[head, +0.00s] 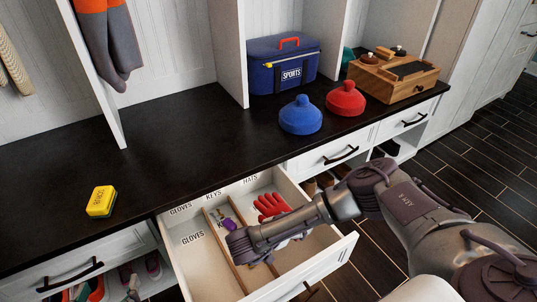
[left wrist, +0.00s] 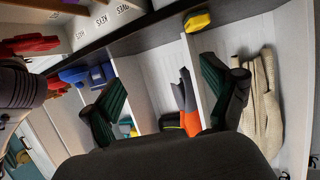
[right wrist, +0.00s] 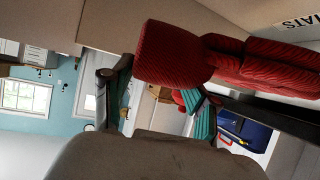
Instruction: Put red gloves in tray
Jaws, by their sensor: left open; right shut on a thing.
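A red glove (head: 270,205) shows in the hats compartment of the open drawer (head: 345,250), with more red and white (head: 285,243) half hidden behind an arm of mine. In the right wrist view, ribbed red gloves (right wrist: 175,55) lie large across the fingers of my right gripper (right wrist: 160,105), which is shut on them. A red glove (left wrist: 30,45) also shows in the left wrist view. My left gripper (left wrist: 165,105) is open and empty there, its fingers wide apart. A wooden tray (head: 425,85) with dark inserts stands at the right end of the bench.
The drawer has dividers and labels; a small purple thing (head: 229,224) lies in the keys part. On the dark bench (head: 150,160) are a yellow sponge (head: 102,201), blue (head: 300,116) and red (head: 346,98) domed things and a blue sports bag (head: 283,65).

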